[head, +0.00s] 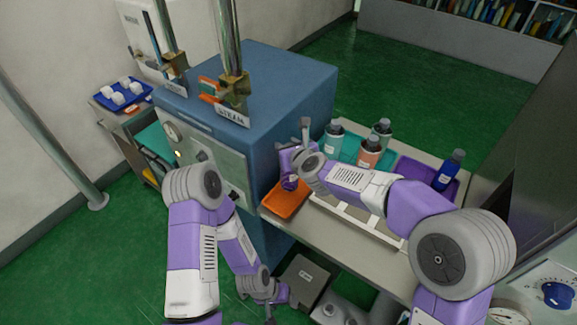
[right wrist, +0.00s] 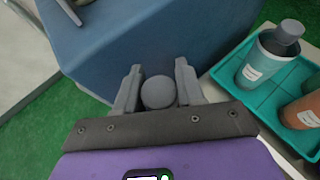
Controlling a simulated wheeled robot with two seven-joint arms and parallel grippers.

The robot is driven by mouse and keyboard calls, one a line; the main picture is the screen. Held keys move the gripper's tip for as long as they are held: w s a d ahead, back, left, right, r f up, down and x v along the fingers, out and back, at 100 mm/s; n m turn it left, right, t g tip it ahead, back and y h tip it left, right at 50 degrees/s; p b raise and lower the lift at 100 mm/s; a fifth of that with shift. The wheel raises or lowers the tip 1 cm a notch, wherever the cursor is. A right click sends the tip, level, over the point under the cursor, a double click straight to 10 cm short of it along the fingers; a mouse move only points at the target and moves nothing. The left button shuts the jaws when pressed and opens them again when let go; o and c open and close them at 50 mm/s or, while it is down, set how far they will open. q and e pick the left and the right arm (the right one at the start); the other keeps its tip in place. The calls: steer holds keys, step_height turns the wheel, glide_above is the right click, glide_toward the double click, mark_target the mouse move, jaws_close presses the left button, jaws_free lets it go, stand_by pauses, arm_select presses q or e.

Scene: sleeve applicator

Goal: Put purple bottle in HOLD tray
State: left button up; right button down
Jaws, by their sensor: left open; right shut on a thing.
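The purple bottle (head: 290,184) shows only in part in the head view, low beside my right wrist and over the orange tray. In the right wrist view its round grey cap (right wrist: 158,92) is between the two fingers. My right gripper (right wrist: 158,68) is shut on the bottle; in the head view it is beside the blue machine, partly hidden by its own wrist. The orange tray (head: 284,207) lies on the table's near left corner. I cannot read a HOLD label on any tray. My left gripper (head: 272,300) is open, low beside the table.
A teal tray (right wrist: 228,76) with teal and orange bottles is right of my right gripper. A purple tray (head: 462,194) holds a blue bottle (head: 450,170). The blue machine (head: 285,85) stands close on the left. A blue tray (head: 103,104) with white items is far left.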

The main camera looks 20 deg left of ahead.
step_height(320, 180, down, 4)
steer(key=shift+r+b, duration=0.1)
steer(key=shift+b, duration=0.65)
steer(key=shift+f, duration=0.25)
steer(key=c, duration=0.7)
jaws_free()
steer(key=shift+r, duration=0.1)
steer(key=v, duration=1.2)
